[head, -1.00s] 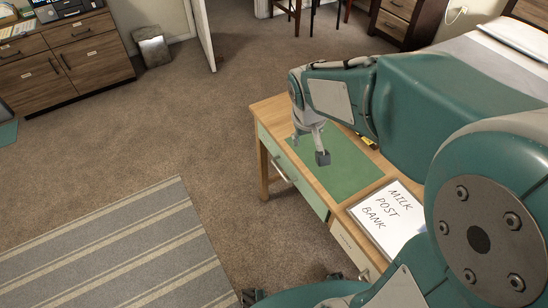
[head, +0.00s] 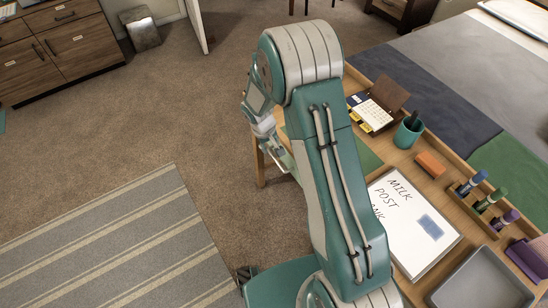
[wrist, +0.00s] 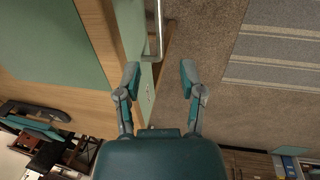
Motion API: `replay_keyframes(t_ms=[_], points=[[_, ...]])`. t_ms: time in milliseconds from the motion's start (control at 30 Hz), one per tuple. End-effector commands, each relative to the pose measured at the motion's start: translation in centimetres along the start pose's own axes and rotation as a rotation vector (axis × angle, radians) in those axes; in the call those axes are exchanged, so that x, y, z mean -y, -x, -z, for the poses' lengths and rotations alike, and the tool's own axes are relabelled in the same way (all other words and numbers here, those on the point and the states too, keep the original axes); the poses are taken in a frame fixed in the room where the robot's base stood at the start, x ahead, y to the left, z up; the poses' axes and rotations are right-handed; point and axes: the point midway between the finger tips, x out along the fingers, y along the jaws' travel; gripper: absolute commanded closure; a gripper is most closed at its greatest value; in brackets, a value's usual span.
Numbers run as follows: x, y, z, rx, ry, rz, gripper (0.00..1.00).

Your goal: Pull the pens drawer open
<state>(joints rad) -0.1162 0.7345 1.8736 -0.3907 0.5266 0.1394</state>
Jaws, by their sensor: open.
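In the wrist view, a pale green drawer front (wrist: 134,38) runs along the desk's edge, with a silver bar handle (wrist: 159,28) standing out from it. Small marks on the front beside the handle are too small to read, so I cannot tell whether this is the pens drawer. My gripper (wrist: 160,76) is open and empty. Its fingertips are just short of the handle's near end, one over the drawer front's side and one over the carpet side. In the head view, my arm hides most of the drawer fronts.
The desk's green blotter (wrist: 45,40) lies beside the drawer. A white note board (head: 405,230), pen cup (head: 408,133), orange block (head: 430,164), marker rack (head: 475,207) and grey tray (head: 480,285) stand on the desk. Carpet before the desk is clear, with a striped rug (head: 130,245).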

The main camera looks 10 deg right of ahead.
Motion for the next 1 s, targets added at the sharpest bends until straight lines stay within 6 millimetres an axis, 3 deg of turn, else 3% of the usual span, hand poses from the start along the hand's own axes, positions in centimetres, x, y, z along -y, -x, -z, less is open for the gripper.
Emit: replay_keyframes(t_ms=[500, 700, 933, 967, 1000], points=[[0.0, -8.7, -0.1, 0.002, 0.0, 0.0, 0.49], [0.0, -10.1, -0.1, 0.001, -0.001, 0.0, 0.49], [0.0, -10.1, 0.0, 0.001, -0.001, 0.0, 0.49], [0.0, -10.1, 0.0, 0.001, -0.001, 0.0, 0.53], [0.0, -10.1, 0.0, 0.001, -0.001, 0.0, 0.71]])
